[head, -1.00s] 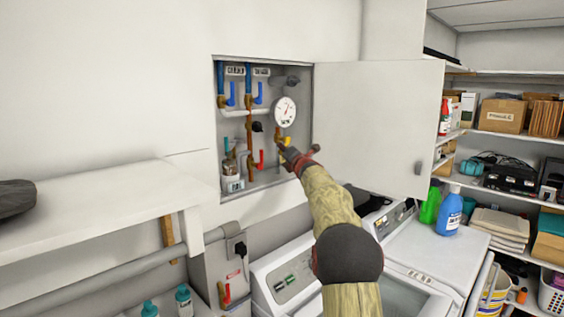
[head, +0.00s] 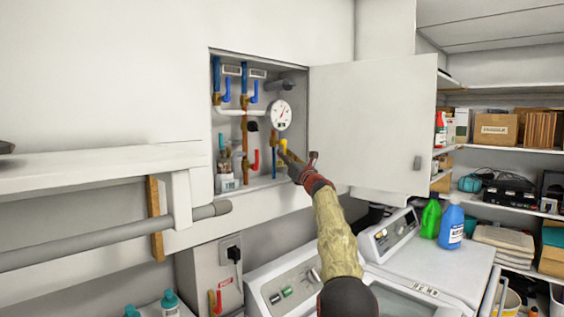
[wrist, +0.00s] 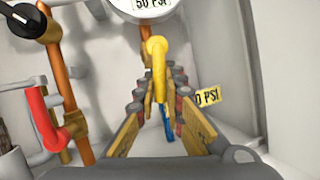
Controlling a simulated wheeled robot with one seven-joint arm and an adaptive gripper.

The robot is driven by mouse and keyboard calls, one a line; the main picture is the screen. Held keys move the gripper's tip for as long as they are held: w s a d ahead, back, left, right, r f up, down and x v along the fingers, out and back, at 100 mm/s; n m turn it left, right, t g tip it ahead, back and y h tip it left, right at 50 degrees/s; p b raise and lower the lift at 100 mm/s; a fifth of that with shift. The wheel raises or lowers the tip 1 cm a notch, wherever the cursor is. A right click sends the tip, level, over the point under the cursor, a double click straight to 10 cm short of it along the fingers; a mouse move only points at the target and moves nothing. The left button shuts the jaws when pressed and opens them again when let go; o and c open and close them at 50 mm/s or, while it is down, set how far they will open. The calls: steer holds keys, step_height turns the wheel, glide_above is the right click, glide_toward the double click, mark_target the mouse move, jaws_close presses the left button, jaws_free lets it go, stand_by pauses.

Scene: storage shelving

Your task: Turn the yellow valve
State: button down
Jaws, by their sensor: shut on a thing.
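The yellow valve (head: 283,146) is a small lever below the round white gauge (head: 280,115) inside the open wall cabinet. My gripper (head: 284,157) reaches up to it from the lower right and partly hides it. In the wrist view, the yellow valve handle (wrist: 157,62) runs down the picture between the two long fingers of my gripper (wrist: 160,82). The fingers are shut on this handle. Their exact contact is hard to make out.
Blue levers (head: 227,90) and a red lever (head: 253,162) sit on pipes left of the valve. The cabinet door (head: 365,125) stands open to the right. A washing machine (head: 285,290) is below. A white shelf (head: 90,165) juts out at left.

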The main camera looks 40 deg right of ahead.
steer(key=shift+w+d+f+n+t+y, duration=0.15)
steer(key=shift+d+n+y, duration=0.15)
steer(key=shift+n, duration=0.45)
steer(key=shift+s+d+f+n+t+y, duration=0.1)
steer(key=shift+d+f+n+t+y, duration=0.1)
steer(key=shift+n+y, duration=0.4)
steer(key=shift+r+n, duration=0.1)
steer(key=shift+n, duration=0.15)
steer(key=c, duration=1.9)
jaws_free()
steer(key=shift+r, duration=0.15)
steer(key=shift+v, duration=6)
